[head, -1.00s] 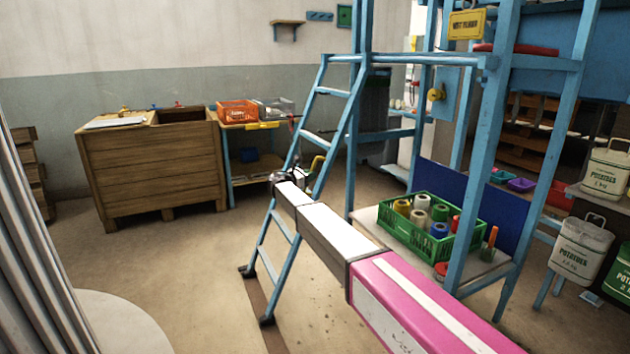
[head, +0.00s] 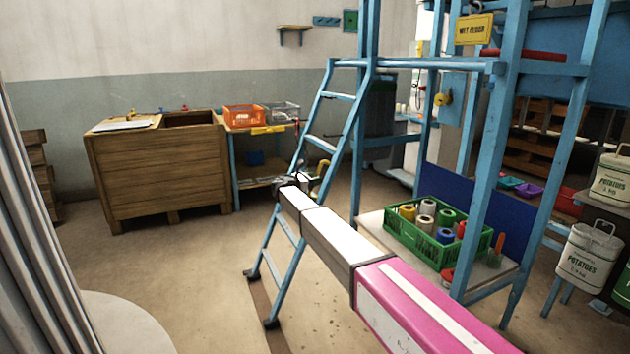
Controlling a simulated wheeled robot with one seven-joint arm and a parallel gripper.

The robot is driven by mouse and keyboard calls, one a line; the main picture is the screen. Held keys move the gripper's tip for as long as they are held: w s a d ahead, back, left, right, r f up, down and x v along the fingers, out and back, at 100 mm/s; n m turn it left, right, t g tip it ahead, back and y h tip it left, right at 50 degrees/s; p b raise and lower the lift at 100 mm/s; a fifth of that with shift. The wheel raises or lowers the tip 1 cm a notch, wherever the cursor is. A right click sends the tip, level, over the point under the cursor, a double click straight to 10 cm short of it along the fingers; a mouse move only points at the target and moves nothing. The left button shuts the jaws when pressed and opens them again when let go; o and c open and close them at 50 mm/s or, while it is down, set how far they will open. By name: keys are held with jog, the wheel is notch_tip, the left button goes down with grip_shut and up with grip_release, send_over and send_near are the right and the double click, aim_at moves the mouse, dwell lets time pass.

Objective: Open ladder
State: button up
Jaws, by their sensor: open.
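The blue ladder (head: 351,138) stands at mid-picture in the head view, leaning with its top at the blue frame (head: 487,190). Its feet rest on the floor, with a dark strip beside them. My arm reaches from the lower right towards the ladder. My gripper (head: 304,180) is at its far end, small and dark, overlapping the ladder's middle in the picture. It is open. I cannot tell whether it touches the ladder. A yellow handle-like part (head: 321,170) shows just right of the gripper. My arm hides part of the ladder's lower right side.
A green crate (head: 405,236) of thread spools stands on a low shelf of the frame. A wooden cabinet (head: 160,172) and an orange basket (head: 243,117) are at the back left. The floor (head: 190,270) at the left is clear.

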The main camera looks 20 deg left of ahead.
jog(key=v, duration=1)
jog(key=shift+s, duration=0.15)
jog(key=shift+a, duration=0.1)
